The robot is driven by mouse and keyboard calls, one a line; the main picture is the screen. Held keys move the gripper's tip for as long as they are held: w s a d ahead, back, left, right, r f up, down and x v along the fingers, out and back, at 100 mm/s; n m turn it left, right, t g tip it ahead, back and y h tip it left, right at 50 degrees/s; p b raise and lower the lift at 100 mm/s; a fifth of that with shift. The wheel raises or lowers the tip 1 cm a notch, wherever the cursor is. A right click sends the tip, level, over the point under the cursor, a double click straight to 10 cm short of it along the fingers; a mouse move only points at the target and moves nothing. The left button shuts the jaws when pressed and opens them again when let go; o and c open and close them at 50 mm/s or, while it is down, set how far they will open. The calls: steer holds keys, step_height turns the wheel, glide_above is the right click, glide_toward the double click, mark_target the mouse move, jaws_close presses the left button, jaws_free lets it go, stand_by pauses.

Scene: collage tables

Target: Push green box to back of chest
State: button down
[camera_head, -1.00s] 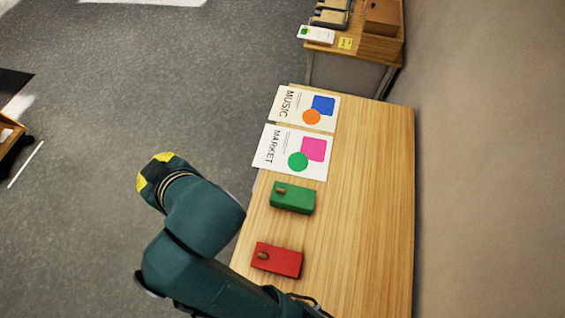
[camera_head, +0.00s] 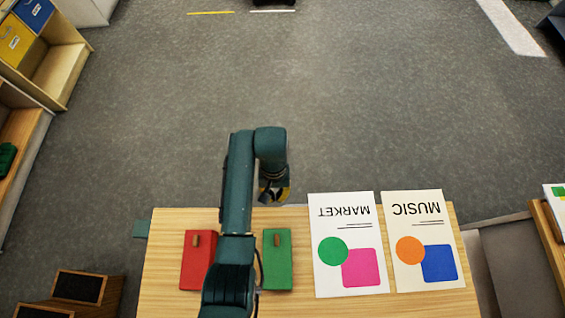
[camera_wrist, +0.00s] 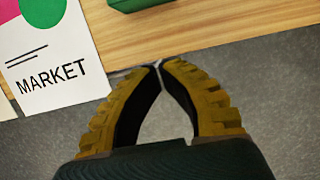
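A green box (camera_head: 284,262) with a small wooden knob lies on the wooden table, just right of my arm in the head view. Its edge shows at the top of the wrist view (camera_wrist: 138,3). A second green object (camera_head: 6,158) sits on a wooden shelf at the far left, cut by the frame edge. I cannot tell which piece of furniture is the chest. My gripper (camera_wrist: 159,64) has its yellow-ribbed fingertips together, with nothing between them. It hangs past the table edge over the grey floor, apart from the green box.
A red box (camera_head: 198,258) lies left of the green box on the table (camera_head: 160,285). The MARKET sheet (camera_head: 332,278) and MUSIC sheet (camera_head: 408,282) lie to the right. Open shelving (camera_head: 62,75) with blue and yellow boxes stands far left.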

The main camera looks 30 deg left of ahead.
steer(key=x, duration=0.9)
steer(key=s+d+p, duration=0.1)
steer(key=s+p, duration=0.1)
steer(key=shift+s+d+r, duration=0.25)
steer(key=shift+s+d, duration=0.05)
steer(key=shift+d, duration=0.05)
steer(key=shift+s+d+f, duration=0.15)
steer(key=shift+s+d, duration=0.1)
steer(key=shift+s, duration=0.15)
